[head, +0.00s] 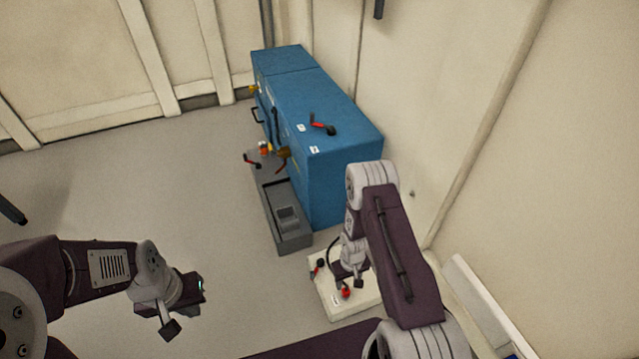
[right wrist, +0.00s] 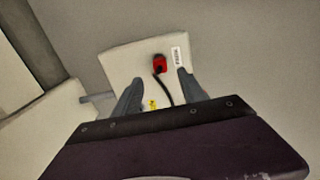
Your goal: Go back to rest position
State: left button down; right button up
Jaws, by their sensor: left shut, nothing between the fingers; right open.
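My left gripper (head: 198,287) is shut and empty, held over the bare floor at the lower left of the head view. My right gripper (head: 350,280) is above a white box (head: 340,312) low on the right; my own arm partly hides it in the head view. In the right wrist view, my right gripper (right wrist: 160,77) is open, its two grey fingers apart. A red item (right wrist: 159,64) with a black cable lies on the white box (right wrist: 125,60) between and beyond the fingertips. I cannot tell whether the fingers touch anything.
A blue cabinet (head: 345,140) stands against the wall, with a red and black tool (head: 322,125) on top. A grey tray-like unit (head: 290,243) adjoins it, with small tools at its far end. Walls close in on the right.

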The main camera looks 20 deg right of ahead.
jog(key=w+a+r+t+p, duration=0.1)
jog(key=w+r+t, duration=0.1)
jog(key=w+r, duration=0.5)
jog(key=w+a+r+t+p, duration=0.15)
jog(key=w+r, duration=0.25)
jog(key=r, duration=0.6)
notch_tip(320, 180, up, 11)
jog(key=s+t, duration=0.1)
jog(key=s, duration=0.1)
jog(key=s+a+r+m+g, duration=0.1)
jog(key=s+r, duration=0.1)
jog(key=s, duration=0.6)
jog(key=s+a+r+g, duration=0.1)
jog(key=s+r+g, duration=0.1)
jog(key=s, duration=0.6)
notch_tip(320, 180, up, 38)
jog(key=s+p, duration=0.1)
jog(key=p, duration=3.7)
jog(key=shift+s+a, duration=0.2)
